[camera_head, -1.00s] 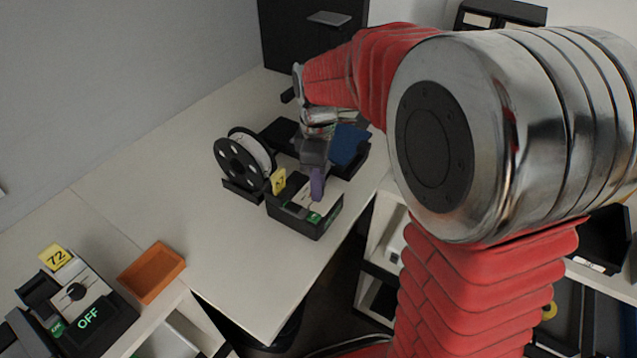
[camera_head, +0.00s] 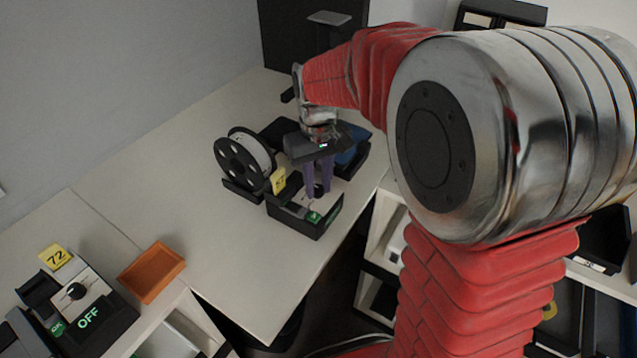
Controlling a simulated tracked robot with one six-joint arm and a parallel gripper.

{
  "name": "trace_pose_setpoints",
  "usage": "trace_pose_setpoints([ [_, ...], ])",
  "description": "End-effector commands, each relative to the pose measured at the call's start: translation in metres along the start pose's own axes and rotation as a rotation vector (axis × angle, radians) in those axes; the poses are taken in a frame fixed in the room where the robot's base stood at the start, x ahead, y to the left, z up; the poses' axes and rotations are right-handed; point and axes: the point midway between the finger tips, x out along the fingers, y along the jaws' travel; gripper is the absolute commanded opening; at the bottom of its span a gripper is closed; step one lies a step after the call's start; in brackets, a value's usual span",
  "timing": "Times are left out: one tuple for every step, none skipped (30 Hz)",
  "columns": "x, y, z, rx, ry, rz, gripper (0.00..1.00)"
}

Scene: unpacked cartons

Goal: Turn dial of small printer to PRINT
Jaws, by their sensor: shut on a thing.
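The small printer (camera_head: 290,219) stands on the pale table, with a black body, a light top panel and a yellow tag (camera_head: 278,181) at its back left. Green lettering glows on its front edge, too small to read. My gripper (camera_head: 318,192) points down over the panel, its purple fingers shut on the dial (camera_head: 318,189), which they mostly hide. I cannot tell which mark the dial points to.
A filament spool (camera_head: 245,160) stands behind the printer, and a blue item (camera_head: 355,143) lies behind my gripper. At lower left are an orange tray (camera_head: 151,272) and another dial unit (camera_head: 83,305) reading OFF, tagged 72. The table's middle left is clear.

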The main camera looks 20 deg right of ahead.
Motion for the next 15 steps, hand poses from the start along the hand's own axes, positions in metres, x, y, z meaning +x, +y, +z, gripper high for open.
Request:
trace_pose_setpoints([
  [-0.0021,-0.0001,-0.003,0.041,0.01,0.001,0.0],
  [-0.0021,-0.0002,-0.0031,0.07,0.01,0.0,0.0],
  [-0.0022,-0.0002,-0.0031,0.108,0.01,0.0,0.0],
  [-0.0022,-0.0002,-0.0031,0.136,0.01,0.0,0.0],
  [-0.0022,-0.0002,-0.0031,0.165,0.011,0.0,0.0],
  [-0.0022,-0.0002,-0.0032,0.203,0.011,0.0,0.0],
  [-0.0022,-0.0003,-0.0032,0.231,0.011,0.0,0.0],
  [-0.0023,-0.0003,-0.0033,0.26,0.011,0.0,0.0],
  [-0.0023,-0.0003,-0.0033,0.298,0.011,-0.001,0.0],
  [-0.0023,-0.0003,-0.0033,0.326,0.011,-0.001,0.0],
  [-0.0023,-0.0003,-0.0033,0.355,0.011,-0.001,0.0],
  [-0.0023,-0.0003,-0.0034,0.393,0.011,-0.001,0.0],
  [-0.0024,-0.0004,-0.0034,0.421,0.011,-0.001,0.0],
  [-0.0024,-0.0004,-0.0035,0.45,0.011,-0.001,0.0],
  [-0.0024,-0.0004,-0.0035,0.488,0.011,-0.002,0.0],
])
